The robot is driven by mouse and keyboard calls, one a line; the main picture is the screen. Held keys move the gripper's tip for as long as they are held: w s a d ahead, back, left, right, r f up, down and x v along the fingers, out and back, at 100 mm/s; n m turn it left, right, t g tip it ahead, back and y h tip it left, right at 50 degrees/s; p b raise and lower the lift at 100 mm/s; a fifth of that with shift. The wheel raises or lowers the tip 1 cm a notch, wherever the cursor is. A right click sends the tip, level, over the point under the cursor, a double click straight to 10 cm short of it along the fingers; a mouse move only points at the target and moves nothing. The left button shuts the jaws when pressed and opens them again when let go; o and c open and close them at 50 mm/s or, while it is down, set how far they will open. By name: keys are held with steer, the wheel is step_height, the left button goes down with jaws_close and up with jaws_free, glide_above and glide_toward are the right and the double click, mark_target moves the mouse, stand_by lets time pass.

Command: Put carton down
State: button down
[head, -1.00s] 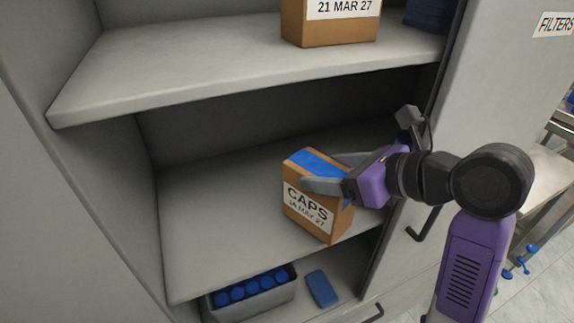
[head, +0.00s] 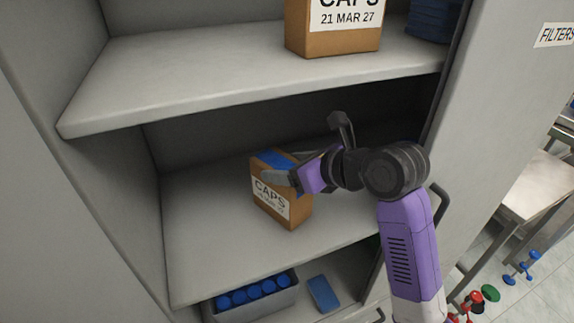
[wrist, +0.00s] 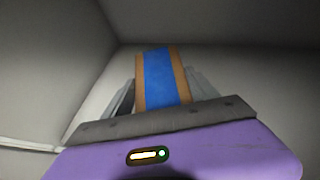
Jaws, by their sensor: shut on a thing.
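The carton (head: 268,205) is a brown box with a blue strip on top and a white label reading CAPS. In the head view it is at the middle shelf (head: 200,245), near its front part. I cannot tell whether its base touches the shelf. My gripper (head: 283,178) is shut on the carton near its top, coming from the right. In the wrist view the carton's top with the blue strip (wrist: 160,80) shows between my grey fingers. The gripper hides part of the carton's right side.
Another CAPS carton (head: 333,30), dated 21 MAR 27, stands on the upper shelf (head: 180,75), with dark blue items (head: 431,20) beside it. Below, a grey bin (head: 256,301) holds several blue caps, with a blue block (head: 322,294) to its right. The middle shelf is clear left of the carton.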

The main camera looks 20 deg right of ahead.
steer(key=shift+c, duration=1.1)
jaws_free()
steer(key=shift+s+d+r, duration=0.1)
steer(key=shift+r, duration=0.05)
steer(key=v, duration=1.1)
steer(key=shift+s+r, duration=0.15)
steer(key=shift+s, duration=0.15)
steer(key=shift+d, duration=0.1)
